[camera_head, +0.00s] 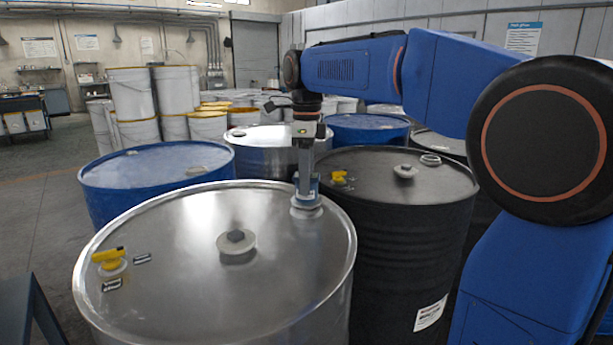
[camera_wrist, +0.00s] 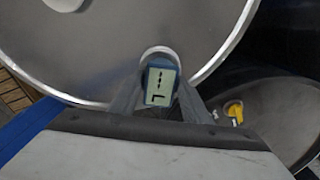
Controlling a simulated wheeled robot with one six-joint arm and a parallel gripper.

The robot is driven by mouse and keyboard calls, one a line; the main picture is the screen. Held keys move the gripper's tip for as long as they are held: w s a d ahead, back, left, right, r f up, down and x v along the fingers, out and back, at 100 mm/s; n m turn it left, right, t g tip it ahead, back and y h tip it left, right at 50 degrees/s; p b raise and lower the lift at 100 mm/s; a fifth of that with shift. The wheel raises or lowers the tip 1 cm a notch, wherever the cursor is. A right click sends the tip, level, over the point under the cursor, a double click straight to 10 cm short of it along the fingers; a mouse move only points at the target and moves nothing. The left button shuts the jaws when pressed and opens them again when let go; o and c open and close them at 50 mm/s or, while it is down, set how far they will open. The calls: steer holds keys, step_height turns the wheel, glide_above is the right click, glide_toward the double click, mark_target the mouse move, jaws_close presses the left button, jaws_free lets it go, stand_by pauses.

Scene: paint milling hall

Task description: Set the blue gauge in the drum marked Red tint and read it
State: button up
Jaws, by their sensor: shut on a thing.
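My gripper (camera_head: 306,188) is shut on the blue gauge (camera_head: 313,190) over the near silver steel drum (camera_head: 180,240). The gauge is upright at a pale round collar (camera_head: 305,210) on the lid, by its far right rim. I cannot tell how deep it sits. In the wrist view the gauge (camera_wrist: 160,86) lies between the two fingers (camera_wrist: 160,95), its small screen facing me. The screen shows dashes and a mark like an L, no clear number. I see no readable Red tint marking on any drum.
A black drum (camera_head: 400,240) stands close on the right, with a paper label (camera_head: 430,312) too small to read. A blue drum (camera_head: 150,185) and another silver drum (camera_head: 265,145) stand behind. The near lid has a yellow tap (camera_head: 108,256) and a capped bung (camera_head: 236,240).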

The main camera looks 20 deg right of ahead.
steer(key=shift+f, duration=0.4)
steer(key=o, duration=1.3)
step_height(320, 180, up, 17)
steer(key=shift+r, duration=0.2)
